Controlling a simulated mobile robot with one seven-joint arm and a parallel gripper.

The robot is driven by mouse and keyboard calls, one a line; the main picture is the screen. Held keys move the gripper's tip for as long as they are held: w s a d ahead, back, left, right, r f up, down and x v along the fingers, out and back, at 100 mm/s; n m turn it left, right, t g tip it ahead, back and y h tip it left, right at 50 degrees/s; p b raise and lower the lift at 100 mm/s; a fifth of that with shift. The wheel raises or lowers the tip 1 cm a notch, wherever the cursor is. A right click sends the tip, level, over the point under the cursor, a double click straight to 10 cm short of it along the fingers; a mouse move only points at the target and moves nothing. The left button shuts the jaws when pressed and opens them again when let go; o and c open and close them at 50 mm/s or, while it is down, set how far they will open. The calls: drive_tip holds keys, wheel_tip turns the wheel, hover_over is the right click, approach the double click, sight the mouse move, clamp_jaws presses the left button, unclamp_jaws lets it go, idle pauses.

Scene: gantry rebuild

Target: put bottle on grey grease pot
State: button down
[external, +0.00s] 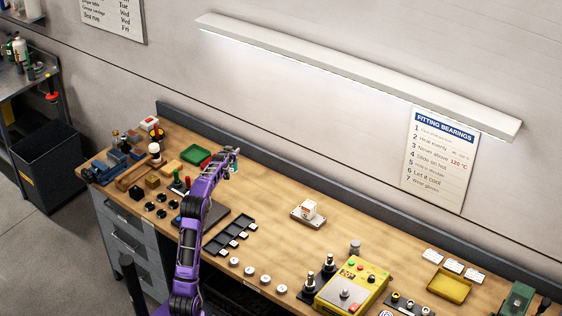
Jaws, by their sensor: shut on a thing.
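My gripper (235,157) is at the end of my purple arm, above the back left half of the workbench. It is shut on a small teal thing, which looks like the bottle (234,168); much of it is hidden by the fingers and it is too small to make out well. A small grey cylindrical pot with a lid, which looks like the grey grease pot (355,246), stands upright on the bench right of centre, behind the yellow control box. The gripper and bottle are well to the left of the pot and apart from it.
The yellow control box (352,287) and dark upright fittings (328,264) are in front of the pot. A black divided tray (228,236) lies nearer my arm. Bare wood surrounds the white box.

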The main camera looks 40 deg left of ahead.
wheel_tip(320, 180, up, 7)
drive_tip(key=w+d+f+m+h+p, duration=0.1)
drive_tip(key=w+d+f, duration=0.15)
drive_tip(key=d, duration=0.85)
drive_tip(key=w+d+f+p, duration=0.2)
drive_tip(key=w+d, duration=0.2)
drive_tip(key=d, duration=0.8)
drive_tip(key=w+d+f+m+h+p, duration=0.1)
drive_tip(key=w+d+f, duration=0.15)
drive_tip(key=d, duration=0.85)
drive_tip(key=s+d+r+m+h+p, duration=0.1)
drive_tip(key=s+d+r, duration=0.1)
drive_tip(key=d, duration=0.8)
drive_tip(key=s+d+r+m+t+h+p, duration=0.1)
drive_tip(key=s+d+r, duration=0.2)
drive_tip(key=d, duration=0.8)
drive_tip(key=s+d+r+h+p, duration=0.1)
drive_tip(key=s+d+r, duration=0.1)
drive_tip(key=d, duration=0.8)
wheel_tip(320, 180, down, 15)
drive_tip(key=shift+w, duration=0.15)
